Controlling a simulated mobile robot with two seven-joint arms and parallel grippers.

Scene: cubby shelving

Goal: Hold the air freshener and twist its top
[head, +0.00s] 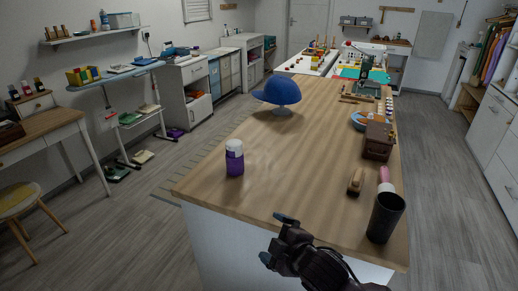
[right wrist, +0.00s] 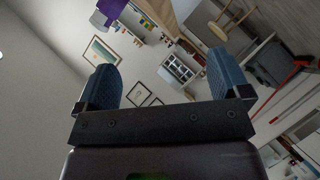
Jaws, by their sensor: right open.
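The air freshener (head: 235,160) is a purple can with a white top. It stands upright on the wooden counter (head: 195,183) near its front left corner. My right gripper (head: 276,238) is in front of the counter's front edge, below and to the right of the can, and apart from it. Its two blue fingers are spread with nothing between them in the right wrist view (right wrist: 163,82). A purple and white piece, apparently the can (right wrist: 110,12), shows at the top of that view, beyond the fingers. My left gripper is not in view.
A blue cap (head: 278,92) on a stand is farther back. A black cup (head: 384,218), a brush (head: 356,181), a pink bottle (head: 385,180) and a small brown drawer box (head: 378,140) line the right side. The counter around the can is clear.

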